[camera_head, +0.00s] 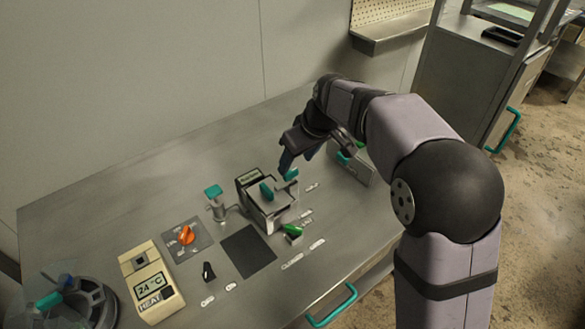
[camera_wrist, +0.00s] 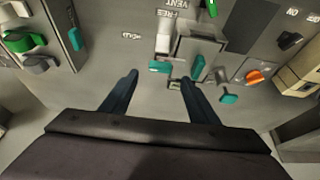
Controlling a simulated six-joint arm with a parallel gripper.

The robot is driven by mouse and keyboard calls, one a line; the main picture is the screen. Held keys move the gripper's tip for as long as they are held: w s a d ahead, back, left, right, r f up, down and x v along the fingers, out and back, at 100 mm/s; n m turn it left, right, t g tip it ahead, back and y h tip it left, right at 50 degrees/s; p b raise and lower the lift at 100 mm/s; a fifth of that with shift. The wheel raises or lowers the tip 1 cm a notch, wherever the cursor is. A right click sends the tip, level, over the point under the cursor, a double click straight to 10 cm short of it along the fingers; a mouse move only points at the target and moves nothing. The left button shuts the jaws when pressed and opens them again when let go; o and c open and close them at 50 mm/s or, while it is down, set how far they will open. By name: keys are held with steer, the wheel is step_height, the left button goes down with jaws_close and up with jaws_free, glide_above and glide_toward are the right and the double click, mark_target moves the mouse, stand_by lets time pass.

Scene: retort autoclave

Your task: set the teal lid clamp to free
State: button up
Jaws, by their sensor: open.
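A lever with a teal end (camera_head: 291,174), seemingly the lid clamp, stands at the right side of a small metal box (camera_head: 268,218) on the bench. In the wrist view its teal end (camera_wrist: 160,66) lies just beyond the gap between my fingertips, with its grey arm beyond it. The labels HOLD (camera_wrist: 130,36) and FREE (camera_wrist: 167,14) are near it. The lever's exact setting is hard to tell. My gripper (camera_wrist: 158,80) is open and empty, pointing down close to the lever. In the head view my gripper (camera_head: 287,161) is beside the teal end; contact cannot be told.
The box carries another teal handle (camera_head: 266,190). A teal-topped post (camera_head: 213,191) stands left of it. A green switch (camera_head: 292,231), orange knob (camera_head: 187,236), black knob (camera_head: 208,271) and temperature unit (camera_head: 150,285) are nearer. A teal-handled panel (camera_head: 352,164) stands right.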

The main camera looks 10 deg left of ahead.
mark_target(291, 172)
steer(key=shift+p+x, duration=0.45)
steer(key=shift+x, duration=2.35)
steer(key=shift+c, duration=0.6)
steer(key=c, duration=0.9)
